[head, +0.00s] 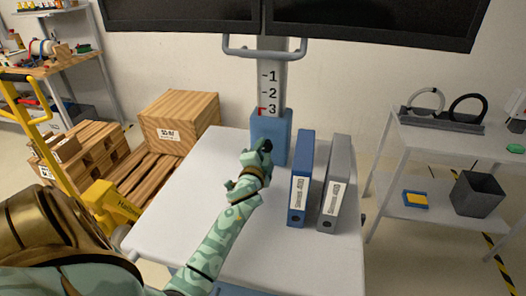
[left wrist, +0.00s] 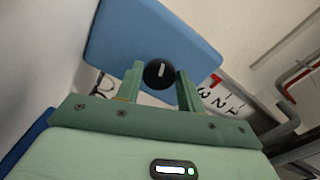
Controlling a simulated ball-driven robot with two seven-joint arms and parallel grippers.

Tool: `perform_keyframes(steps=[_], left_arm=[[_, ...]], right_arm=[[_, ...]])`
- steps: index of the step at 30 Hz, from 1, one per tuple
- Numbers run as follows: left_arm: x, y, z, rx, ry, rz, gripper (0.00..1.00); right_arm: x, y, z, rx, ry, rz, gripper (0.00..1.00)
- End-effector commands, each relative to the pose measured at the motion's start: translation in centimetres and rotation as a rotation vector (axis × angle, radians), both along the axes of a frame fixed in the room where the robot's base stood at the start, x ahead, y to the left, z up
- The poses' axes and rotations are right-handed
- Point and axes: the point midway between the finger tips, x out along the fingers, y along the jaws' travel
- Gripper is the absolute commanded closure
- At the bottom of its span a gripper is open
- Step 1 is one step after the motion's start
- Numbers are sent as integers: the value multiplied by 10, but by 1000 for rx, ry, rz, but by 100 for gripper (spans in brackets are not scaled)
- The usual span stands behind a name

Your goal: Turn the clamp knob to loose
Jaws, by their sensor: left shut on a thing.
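The clamp knob (left wrist: 159,73) is round and black with a short white mark. In the left wrist view it sits between the two green fingers of my left gripper (head: 262,152), which is shut on it. In the head view the knob (head: 267,144) shows only as a dark bit at the gripper's tip. The knob is on the front of the blue clamp block (head: 269,124), which also fills the middle of the left wrist view (left wrist: 130,40). A grey column (head: 271,82) with numbers 1, 2 and 3 rises from the block, a red pointer beside the 3.
A blue binder (head: 300,180) and a grey binder (head: 336,185) stand upright just right of my left arm on the white cart top (head: 180,225). Dark monitors (head: 290,20) and a grey handle bar (head: 235,52) are above. The cart top's left side is clear.

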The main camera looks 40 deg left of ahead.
Motion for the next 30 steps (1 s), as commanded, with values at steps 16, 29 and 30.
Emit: perform_keyframes(steps=[16,29,30], left_arm=[[0,-1,-2,-150,-78,1,85],[0,-1,-3,-152,-79,0,45],[0,-1,-2,-151,-79,1,42]], right_arm=[[1,-2,3,-3,-2,1,64],[0,-2,3,-3,-1,1,64],[0,-2,3,-3,-1,1,64]])
